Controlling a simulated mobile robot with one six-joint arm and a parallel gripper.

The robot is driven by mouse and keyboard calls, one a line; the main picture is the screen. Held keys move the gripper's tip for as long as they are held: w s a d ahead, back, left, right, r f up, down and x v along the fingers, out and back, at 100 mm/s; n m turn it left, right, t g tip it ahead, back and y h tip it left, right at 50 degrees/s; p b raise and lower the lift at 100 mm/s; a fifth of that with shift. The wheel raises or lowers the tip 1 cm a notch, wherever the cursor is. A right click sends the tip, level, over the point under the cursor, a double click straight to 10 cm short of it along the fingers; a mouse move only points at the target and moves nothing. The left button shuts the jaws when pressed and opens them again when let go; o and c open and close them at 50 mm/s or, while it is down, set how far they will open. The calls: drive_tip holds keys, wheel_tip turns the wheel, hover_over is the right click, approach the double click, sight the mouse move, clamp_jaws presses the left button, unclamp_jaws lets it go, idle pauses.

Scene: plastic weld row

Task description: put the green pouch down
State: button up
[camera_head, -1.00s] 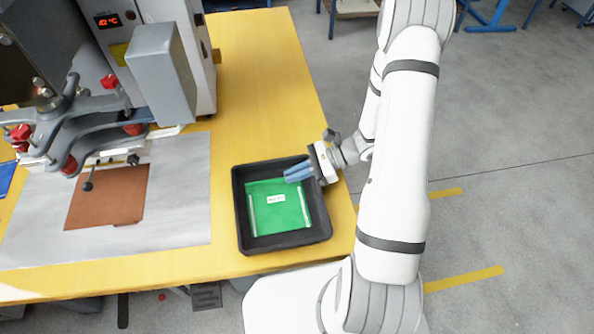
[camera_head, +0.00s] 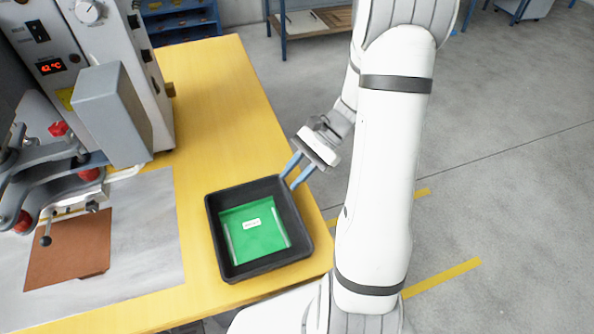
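The green pouch (camera_head: 262,240) lies flat inside a black tray (camera_head: 222,266), with a small white label near its middle and pale strips along its two sides. The tray stands on the yellow table near its right front edge. My gripper (camera_head: 291,178) is at the tray's upper right corner, above the rim and apart from the pouch. Its two blue fingers are spread with a gap between them, and nothing shows between them.
A grey welding machine (camera_head: 115,115) with a red display and lever arms stands on the left. A brown sheet (camera_head: 75,250) lies on a grey metal plate (camera_head: 150,230) left of the tray. The yellow table top (camera_head: 215,110) behind the tray is clear.

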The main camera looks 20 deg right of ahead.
drive_tip(key=s+a+r+n+t+h, duration=0.3)
drive_tip(key=s+r+n+h, duration=0.6)
drive_tip(key=r+n, duration=0.4)
drive_tip(key=shift+s+r+t+h, duration=0.3)
drive_tip(key=shift+t+h, duration=0.3)
drive_tip(key=shift+t, duration=0.3)
